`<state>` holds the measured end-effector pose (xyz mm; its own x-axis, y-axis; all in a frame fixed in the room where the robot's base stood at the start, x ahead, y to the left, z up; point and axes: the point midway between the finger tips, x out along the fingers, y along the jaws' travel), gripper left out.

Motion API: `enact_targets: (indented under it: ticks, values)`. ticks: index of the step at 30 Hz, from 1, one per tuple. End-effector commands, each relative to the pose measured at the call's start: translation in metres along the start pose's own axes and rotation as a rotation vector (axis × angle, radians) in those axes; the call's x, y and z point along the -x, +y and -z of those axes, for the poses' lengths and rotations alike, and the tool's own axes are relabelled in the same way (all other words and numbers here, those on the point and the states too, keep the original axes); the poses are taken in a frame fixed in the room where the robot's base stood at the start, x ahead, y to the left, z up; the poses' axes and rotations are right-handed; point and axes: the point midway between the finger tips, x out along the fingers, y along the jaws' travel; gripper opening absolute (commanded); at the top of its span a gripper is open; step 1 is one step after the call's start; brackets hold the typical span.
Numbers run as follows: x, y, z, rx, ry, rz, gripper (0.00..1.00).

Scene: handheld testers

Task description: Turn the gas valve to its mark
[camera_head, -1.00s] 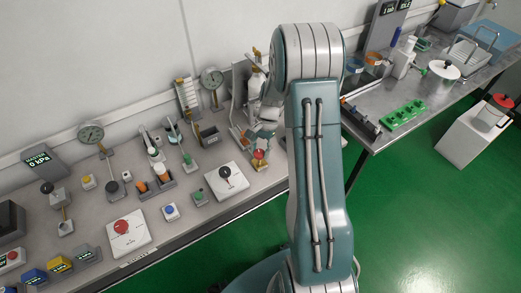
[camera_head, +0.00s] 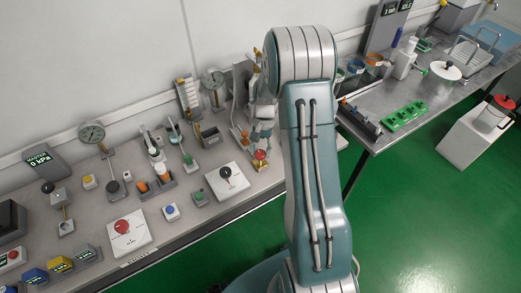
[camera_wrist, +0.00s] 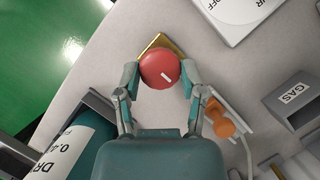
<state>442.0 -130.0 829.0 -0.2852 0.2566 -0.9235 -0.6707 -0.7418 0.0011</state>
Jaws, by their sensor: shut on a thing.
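The gas valve's round red knob (camera_wrist: 160,69) sits on a brass-coloured base (camera_wrist: 151,42) in the wrist view. A short white line on the knob lies right of and below its centre, slanting toward the lower right. My gripper (camera_wrist: 160,75) has one finger on each side of the knob and is shut on it. In the head view, the red knob (camera_head: 260,154) shows small near the bench edge, below my gripper (camera_head: 262,140), whose fingers are too small there to judge.
A grey block labelled GAS (camera_wrist: 296,94) and an orange part (camera_wrist: 220,119) stand right of the gripper. A dark teal cylinder (camera_wrist: 72,152) is at lower left. A white plate (camera_wrist: 240,15) lies beyond the valve. Several testers crowd the bench (camera_head: 185,225) to the left.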

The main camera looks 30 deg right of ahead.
Motion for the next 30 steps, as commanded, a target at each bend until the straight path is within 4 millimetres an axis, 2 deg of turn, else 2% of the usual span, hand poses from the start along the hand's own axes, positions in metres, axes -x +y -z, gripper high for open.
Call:
enact_targets:
  ticks: [2,3,5,6,17,20,23,30]
  values:
    - [0.000,-0.001,0.002,0.001,0.007,0.003,0.04]
    - [0.000,-0.001,0.002,0.001,0.007,0.003,0.57]
    - [0.000,-0.001,0.002,0.000,0.006,0.003,0.83]
    - [0.000,-0.001,0.001,0.000,0.005,0.003,0.86]
    - [0.001,0.000,0.000,0.000,0.003,0.002,0.86]
    - [0.007,0.000,0.000,0.000,0.004,0.002,0.86]
    - [0.021,-0.001,0.001,0.000,0.006,0.003,0.86]
    - [0.071,-0.001,0.002,-0.001,0.006,0.004,0.86]
